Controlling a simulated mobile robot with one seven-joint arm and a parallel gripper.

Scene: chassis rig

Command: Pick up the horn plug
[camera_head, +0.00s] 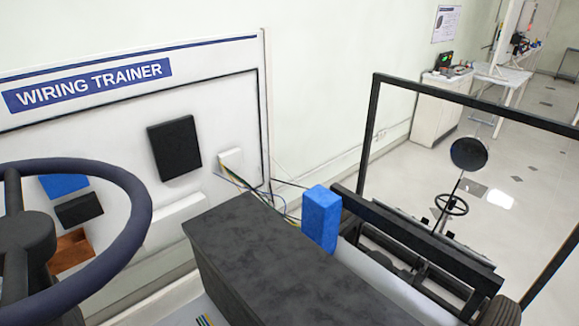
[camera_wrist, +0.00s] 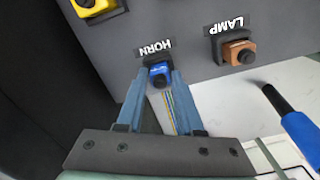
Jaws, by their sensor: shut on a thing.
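The horn plug (camera_wrist: 160,74) is a small blue block with a dark part. It shows in the wrist view at the panel, just below the HORN label (camera_wrist: 155,48). My gripper (camera_wrist: 161,82) is shut on it, with one blue-grey finger on each side. Yellow and blue wires (camera_wrist: 169,112) run back from the plug between the fingers. I cannot tell how deeply the plug sits in its socket. I cannot make out my gripper or the horn plug in the head view.
An orange-brown plug (camera_wrist: 240,52) sits by the LAMP label, and a yellow one (camera_wrist: 95,6) at top left. A blue-handled tool (camera_wrist: 298,132) lies at right. The head view shows a steering wheel (camera_head: 135,205), a WIRING TRAINER board (camera_head: 100,130) and a blue block (camera_head: 321,220).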

